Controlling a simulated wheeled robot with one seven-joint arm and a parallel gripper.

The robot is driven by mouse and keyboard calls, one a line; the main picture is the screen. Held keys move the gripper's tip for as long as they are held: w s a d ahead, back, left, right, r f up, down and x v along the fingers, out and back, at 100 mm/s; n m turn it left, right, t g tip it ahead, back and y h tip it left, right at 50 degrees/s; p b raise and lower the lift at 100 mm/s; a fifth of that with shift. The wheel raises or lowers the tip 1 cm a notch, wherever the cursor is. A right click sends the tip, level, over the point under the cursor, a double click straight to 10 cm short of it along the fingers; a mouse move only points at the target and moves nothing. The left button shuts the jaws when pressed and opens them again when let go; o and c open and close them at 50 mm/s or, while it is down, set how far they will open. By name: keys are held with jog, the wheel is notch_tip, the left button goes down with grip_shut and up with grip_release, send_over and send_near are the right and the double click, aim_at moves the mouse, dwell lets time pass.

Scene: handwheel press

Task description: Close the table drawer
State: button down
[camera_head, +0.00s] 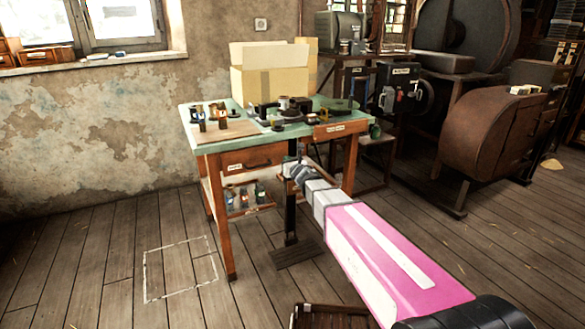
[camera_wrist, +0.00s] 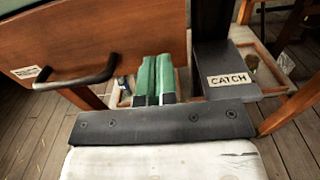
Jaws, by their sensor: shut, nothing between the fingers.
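The wooden table (camera_head: 195,146) has a green top. Its wooden drawer front (camera_head: 250,161) with a dark bar handle is on the left of the front side in the head view. The drawer front (camera_wrist: 110,42) and its black handle (camera_wrist: 78,78) fill the left of the wrist view. I cannot tell how far the drawer stands out. My gripper (camera_wrist: 155,76) has green fingers that are shut and empty, to the right of the handle and low by the drawer front's right end. In the head view my gripper (camera_head: 291,163) is small and partly hidden by my wrist.
A grey part labelled CATCH (camera_wrist: 232,80) is right of my fingers. A second labelled drawer front (camera_head: 336,129) sits farther right under the tabletop. A lower shelf (camera_head: 245,211) holds several bottles. Floor at left is clear.

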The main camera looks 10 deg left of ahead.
jog(key=shift+x, duration=1.75)
